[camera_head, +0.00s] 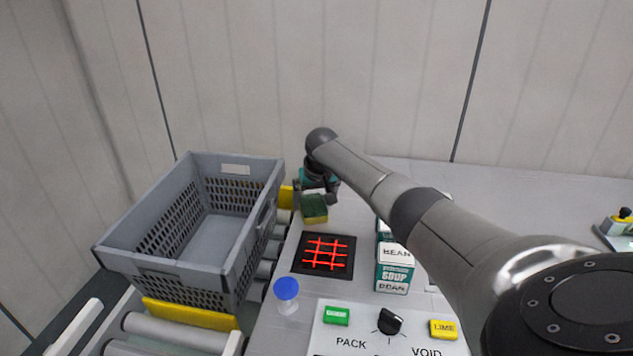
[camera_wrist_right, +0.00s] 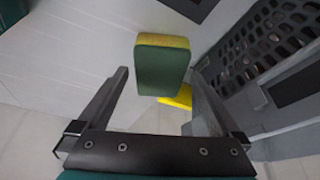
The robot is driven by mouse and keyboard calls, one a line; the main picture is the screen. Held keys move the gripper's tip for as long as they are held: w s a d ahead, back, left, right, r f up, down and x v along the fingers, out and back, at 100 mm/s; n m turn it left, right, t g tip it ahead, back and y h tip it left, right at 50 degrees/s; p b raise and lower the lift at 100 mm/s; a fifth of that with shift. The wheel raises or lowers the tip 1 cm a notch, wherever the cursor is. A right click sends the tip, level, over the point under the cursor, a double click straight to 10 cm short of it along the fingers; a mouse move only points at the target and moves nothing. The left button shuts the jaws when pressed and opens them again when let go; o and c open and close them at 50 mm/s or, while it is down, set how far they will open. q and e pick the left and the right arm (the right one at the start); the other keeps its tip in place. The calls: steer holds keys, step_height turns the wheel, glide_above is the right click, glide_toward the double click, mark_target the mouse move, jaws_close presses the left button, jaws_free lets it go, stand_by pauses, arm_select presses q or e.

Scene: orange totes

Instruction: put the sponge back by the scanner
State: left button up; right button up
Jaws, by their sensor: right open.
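The sponge (camera_head: 314,208), green on one face and yellow on the other, lies on the grey counter just behind the scanner (camera_head: 323,254), a black square with glowing red lines. In the right wrist view the sponge (camera_wrist_right: 162,66) shows its green face, with a yellow edge. My right gripper (camera_head: 316,193) is open, close behind the sponge in the head view. Its fingers stand to either side of the sponge in the wrist view, with gaps on both sides. Whether the sponge lies between the tips or just beyond them is unclear. My left gripper is not in view.
An empty grey crate (camera_head: 153,272) stands on the roller conveyor at left. Soup cartons (camera_head: 394,268) stand right of the scanner, partly behind my right arm. A blue-topped object (camera_head: 287,289) and a button panel (camera_head: 362,326) are in front.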

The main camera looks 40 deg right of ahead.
steer(key=p+v, duration=0.3)
steer(key=v, duration=0.7)
steer(key=shift+s+r, duration=0.25)
steer(key=shift+r, duration=0.05)
